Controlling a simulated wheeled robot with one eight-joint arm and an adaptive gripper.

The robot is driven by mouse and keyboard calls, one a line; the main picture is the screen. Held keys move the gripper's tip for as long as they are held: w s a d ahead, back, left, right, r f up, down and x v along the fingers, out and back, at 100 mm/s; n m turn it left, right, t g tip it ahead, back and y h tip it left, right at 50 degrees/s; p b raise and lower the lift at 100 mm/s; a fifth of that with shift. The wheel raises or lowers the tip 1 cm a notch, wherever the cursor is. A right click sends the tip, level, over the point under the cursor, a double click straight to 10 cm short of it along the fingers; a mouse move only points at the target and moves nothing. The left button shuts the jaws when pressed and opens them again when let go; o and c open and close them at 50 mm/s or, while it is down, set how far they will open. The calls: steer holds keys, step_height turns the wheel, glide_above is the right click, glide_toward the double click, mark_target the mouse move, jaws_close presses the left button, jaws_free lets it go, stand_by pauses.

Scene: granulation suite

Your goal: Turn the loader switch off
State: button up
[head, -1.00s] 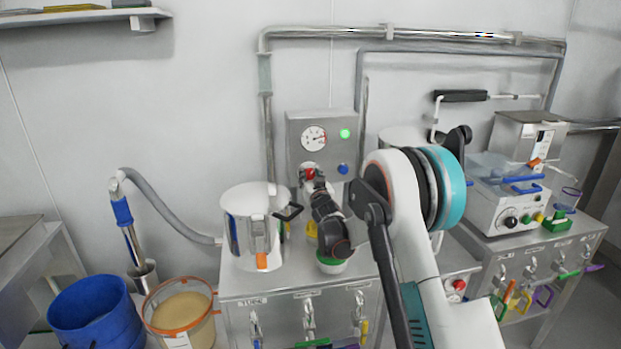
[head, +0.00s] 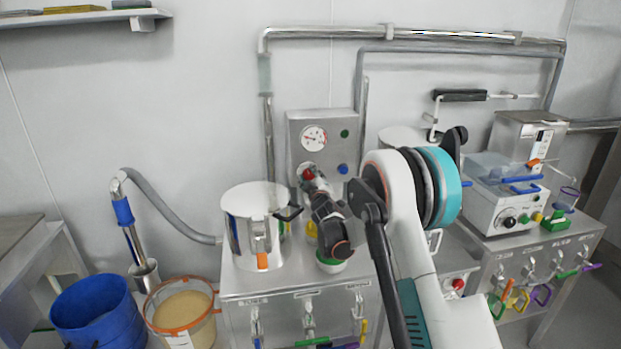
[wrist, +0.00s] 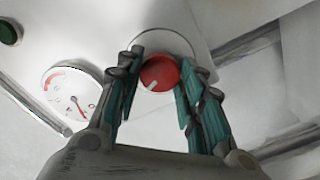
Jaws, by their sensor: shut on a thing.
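The red round switch knob (head: 308,173) is on the front of the grey metal control box (head: 346,125) on the back wall, below the gauge. My gripper (head: 312,183) reaches it from the front. In the wrist view the red knob (wrist: 160,72), with a white pointer line, sits between the two teal-padded fingers of my gripper (wrist: 158,88). The fingers are shut on it. The lamp (head: 345,134) on the box is dark green and unlit; it also shows dark in the wrist view (wrist: 9,31). My gripper partly hides the knob in the head view.
A round gauge (head: 313,138) and a blue button (head: 343,169) are close to the knob. A steel pot (head: 250,225) stands on the cabinet to the left of my arm. A green-and-white cup (head: 331,266) is below my wrist.

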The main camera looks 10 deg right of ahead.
steer(key=n, duration=0.4)
steer(key=shift+n, duration=0.4)
stand_by(0.4)
steer(key=o, duration=1.1)
steer(key=s, duration=1.2)
